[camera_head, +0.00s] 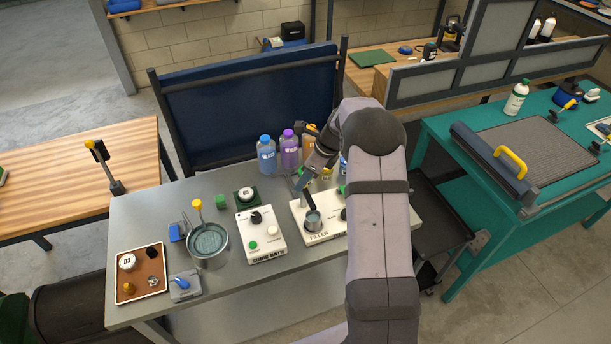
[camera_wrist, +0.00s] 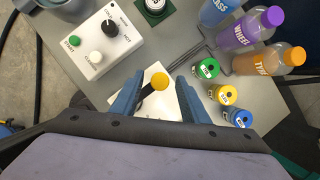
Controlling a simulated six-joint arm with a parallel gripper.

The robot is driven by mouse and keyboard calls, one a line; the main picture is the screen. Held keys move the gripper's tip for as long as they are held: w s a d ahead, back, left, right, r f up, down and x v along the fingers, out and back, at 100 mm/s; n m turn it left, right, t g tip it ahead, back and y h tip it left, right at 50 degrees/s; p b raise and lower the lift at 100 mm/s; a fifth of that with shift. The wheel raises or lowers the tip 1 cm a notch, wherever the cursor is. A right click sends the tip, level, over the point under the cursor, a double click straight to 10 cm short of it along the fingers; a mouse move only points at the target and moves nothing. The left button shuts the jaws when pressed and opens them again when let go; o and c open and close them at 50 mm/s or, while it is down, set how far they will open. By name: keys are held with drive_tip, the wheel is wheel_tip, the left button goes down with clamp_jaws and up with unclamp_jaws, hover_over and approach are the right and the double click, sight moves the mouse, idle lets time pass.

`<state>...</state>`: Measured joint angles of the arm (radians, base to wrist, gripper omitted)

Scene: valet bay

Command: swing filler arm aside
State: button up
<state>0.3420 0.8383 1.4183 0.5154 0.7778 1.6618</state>
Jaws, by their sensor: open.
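The filler unit (camera_head: 322,236) is a cream box labelled FILLER on the grey bench in the head view, partly hidden behind my arm. A small metal cup (camera_head: 313,220) stands on it. Its dark filler arm (camera_head: 309,201) rises beside the cup. In the wrist view the filler arm ends in a round yellow knob (camera_wrist: 160,80). My gripper (camera_wrist: 160,88) is open, with one blue finger on each side of the knob. Gaps show between the knob and both fingers. In the head view my gripper (camera_head: 303,182) is over the filler unit and hides the knob.
The sonic bath control box (camera_head: 262,234) stands left of the filler. Blue (camera_head: 266,155), purple (camera_head: 289,150) and orange bottles stand behind. Small green-, yellow- and blue-capped bottles (camera_wrist: 208,69) are close to my right finger. A round metal bath (camera_head: 208,243) is further left.

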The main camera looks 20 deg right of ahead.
clamp_jaws()
drive_tip(key=m+p, duration=0.2)
drive_tip(key=m+h+p, duration=0.1)
drive_tip(key=shift+s+a+r+t+p, duration=0.15)
drive_tip(key=shift+r+t+p, duration=0.15)
drive_tip(key=shift+p, duration=0.1)
drive_tip(key=m+h+p, duration=0.1)
drive_tip(key=m+p, duration=0.2)
drive_tip(key=p, duration=0.1)
drive_tip(key=shift+a+r, duration=0.1)
drive_tip(key=m+p, duration=0.1)
drive_tip(key=m+h+p, duration=0.1)
drive_tip(key=p, duration=0.1)
drive_tip(key=shift+f+m+t, duration=0.3)
drive_tip(key=shift+f+m, duration=0.05)
drive_tip(key=shift+m, duration=0.05)
drive_tip(key=shift+p, duration=0.3)
